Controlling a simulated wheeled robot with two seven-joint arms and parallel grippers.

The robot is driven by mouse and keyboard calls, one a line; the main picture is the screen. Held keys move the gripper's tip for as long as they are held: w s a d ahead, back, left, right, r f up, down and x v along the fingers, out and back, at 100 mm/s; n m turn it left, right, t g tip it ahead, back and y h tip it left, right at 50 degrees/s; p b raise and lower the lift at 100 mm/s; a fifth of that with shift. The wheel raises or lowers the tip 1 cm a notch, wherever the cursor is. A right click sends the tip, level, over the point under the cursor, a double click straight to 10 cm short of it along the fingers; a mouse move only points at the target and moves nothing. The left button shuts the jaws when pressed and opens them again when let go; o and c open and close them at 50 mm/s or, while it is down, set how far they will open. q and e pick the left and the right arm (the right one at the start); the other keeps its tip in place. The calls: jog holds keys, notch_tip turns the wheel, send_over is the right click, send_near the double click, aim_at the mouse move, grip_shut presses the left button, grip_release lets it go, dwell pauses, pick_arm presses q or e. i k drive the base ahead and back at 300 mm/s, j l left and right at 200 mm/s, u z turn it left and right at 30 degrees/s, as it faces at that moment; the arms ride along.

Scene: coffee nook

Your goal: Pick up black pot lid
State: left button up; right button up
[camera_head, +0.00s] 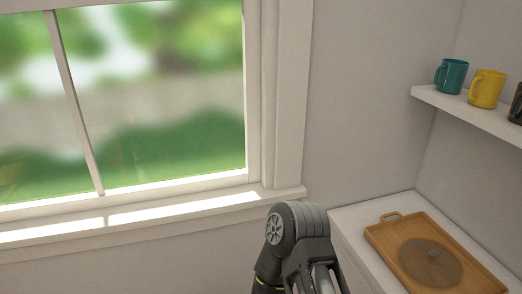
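A round, see-through, dark-tinted lid (428,270) with a small grey knob in its middle lies flat on a wooden tray (382,236) at the lower right. It looks like glass rather than solid black, and no other lid shows. Neither gripper can be made out. One of my arm links rises from the bottom edge, left of the tray and apart from the lid in the picture; I cannot tell which arm it is.
The tray sits on a white counter (352,216) in the corner, cut off by the bottom edge. Above it a white shelf (450,103) holds a teal mug (453,77), a yellow mug (487,89) and a dark mug (517,106). A window (150,100) with a sill fills the left.

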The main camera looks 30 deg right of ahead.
aim_at(430, 262)
jog(key=i, duration=1.05)
jog(key=z, duration=4.05)
